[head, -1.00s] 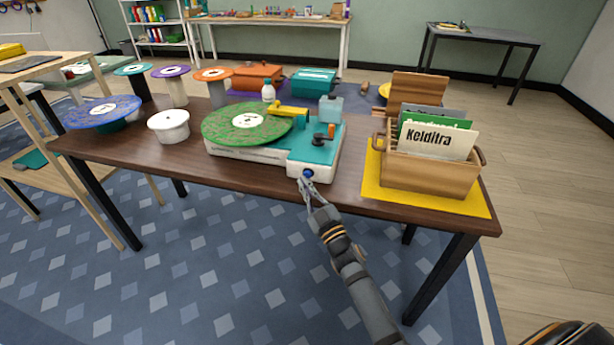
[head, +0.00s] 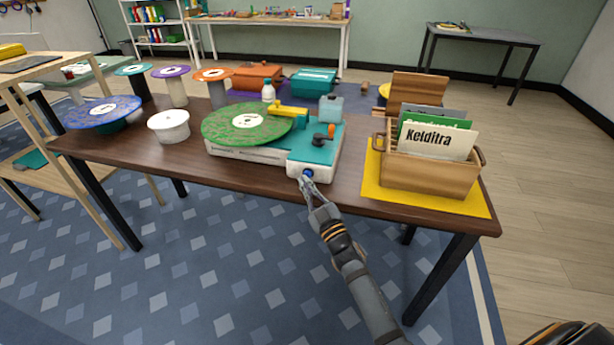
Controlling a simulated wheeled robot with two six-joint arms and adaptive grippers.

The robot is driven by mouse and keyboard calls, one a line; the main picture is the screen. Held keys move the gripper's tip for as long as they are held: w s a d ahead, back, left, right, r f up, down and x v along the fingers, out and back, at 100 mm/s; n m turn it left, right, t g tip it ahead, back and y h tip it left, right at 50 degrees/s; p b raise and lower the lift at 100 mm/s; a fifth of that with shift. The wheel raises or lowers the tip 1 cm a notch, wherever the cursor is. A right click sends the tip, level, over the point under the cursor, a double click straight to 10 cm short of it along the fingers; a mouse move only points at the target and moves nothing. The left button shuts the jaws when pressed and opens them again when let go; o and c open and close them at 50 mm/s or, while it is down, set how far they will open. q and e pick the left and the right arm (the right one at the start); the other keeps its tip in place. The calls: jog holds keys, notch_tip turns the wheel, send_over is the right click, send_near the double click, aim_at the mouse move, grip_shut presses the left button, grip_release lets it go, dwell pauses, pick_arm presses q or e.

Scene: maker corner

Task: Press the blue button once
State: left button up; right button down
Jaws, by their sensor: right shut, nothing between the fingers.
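The blue button (head: 308,172) is on the white front face of a record player (head: 245,155) with a teal top and a green record (head: 247,122) on it. My right gripper (head: 304,181) is shut and empty, with its fingertips right at the button's lower edge. I cannot tell whether they touch it or whether the button is pushed in. The fingers partly cover the button's lower side. My left gripper is not in view.
A wooden crate (head: 425,178) of record sleeves stands on a yellow mat (head: 371,188) to the right. A white round container (head: 168,126) and a blue record (head: 103,111) are to the left. The brown table's front edge (head: 240,188) runs below the player.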

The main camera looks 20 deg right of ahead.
jog(key=shift+w+d, duration=0.35)
jog(key=shift+w, duration=0.2)
dwell(0.9)
jog(key=shift+s+a, duration=0.1)
jog(key=shift+s+a+p, duration=0.35)
jog(key=shift+s+a, duration=0.1)
jog(key=shift+s, duration=0.25)
jog(key=shift+s+a+p, duration=0.5)
jog(key=shift+s+a, duration=0.05)
jog(key=shift+s, duration=0.25)
jog(key=shift+s+a+p, duration=0.5)
jog(key=shift+s, duration=0.25)
jog(key=shift+s+a, duration=0.35)
jog(key=shift+s, duration=0.2)
